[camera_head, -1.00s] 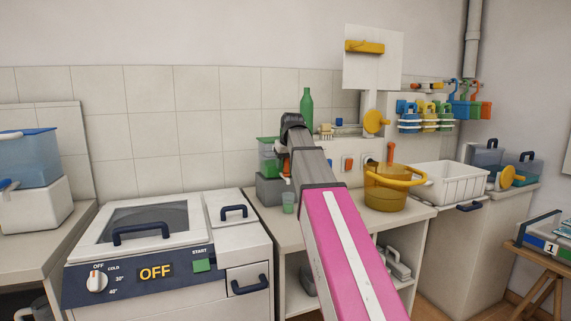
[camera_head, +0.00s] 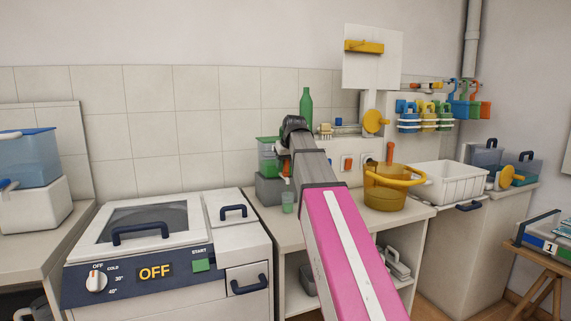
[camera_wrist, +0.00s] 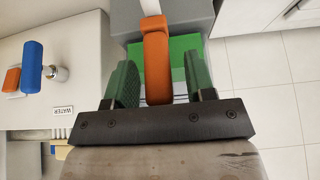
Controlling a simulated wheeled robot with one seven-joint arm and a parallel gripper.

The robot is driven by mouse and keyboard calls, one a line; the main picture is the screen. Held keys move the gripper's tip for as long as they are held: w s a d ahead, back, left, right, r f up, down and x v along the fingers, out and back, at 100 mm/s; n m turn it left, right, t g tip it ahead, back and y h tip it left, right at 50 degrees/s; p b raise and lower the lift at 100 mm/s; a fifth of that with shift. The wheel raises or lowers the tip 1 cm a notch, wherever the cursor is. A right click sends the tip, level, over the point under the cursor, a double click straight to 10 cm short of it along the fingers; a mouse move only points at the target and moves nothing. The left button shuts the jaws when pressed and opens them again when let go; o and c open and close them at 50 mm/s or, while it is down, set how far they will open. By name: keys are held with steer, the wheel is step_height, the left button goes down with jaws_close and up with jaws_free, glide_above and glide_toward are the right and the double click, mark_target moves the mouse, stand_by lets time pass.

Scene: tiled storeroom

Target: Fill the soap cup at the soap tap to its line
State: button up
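The soap tank (camera_head: 267,157), with green liquid in it, sits on a grey block at the back of the counter. An orange tap lever (camera_wrist: 157,60) lies between the fingers of my gripper (camera_wrist: 160,82) in the wrist view. The green-padded fingers are apart, with a gap on each side of the lever. In the camera_head view my gripper's fingers are hidden behind my wrist. The cup is not visible in the wrist view.
A blue handle (camera_wrist: 33,67) and a WATER label (camera_wrist: 63,110) are left of my gripper in the wrist view. A yellow pot (camera_head: 388,196) and white basket (camera_head: 450,184) stand to the right. A washing machine (camera_head: 160,250) reading OFF is at the left.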

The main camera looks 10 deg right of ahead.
steer(key=v, duration=1)
steer(key=shift+s+r, duration=0.2)
steer(key=shift+r, duration=0.1)
steer(key=c, duration=0.7)
steer(key=shift+s+n, duration=0.2)
steer(key=shift+n, duration=0.2)
jaws_close()
steer(key=s+d+n, duration=0.1)
steer(key=s+n, duration=0.5)
steer(key=n, duration=1.1)
steer(key=w+a+f, duration=0.1)
steer(key=w+f, duration=0.6)
steer(key=f, duration=0.1)
steer(key=shift+w+g, duration=0.3)
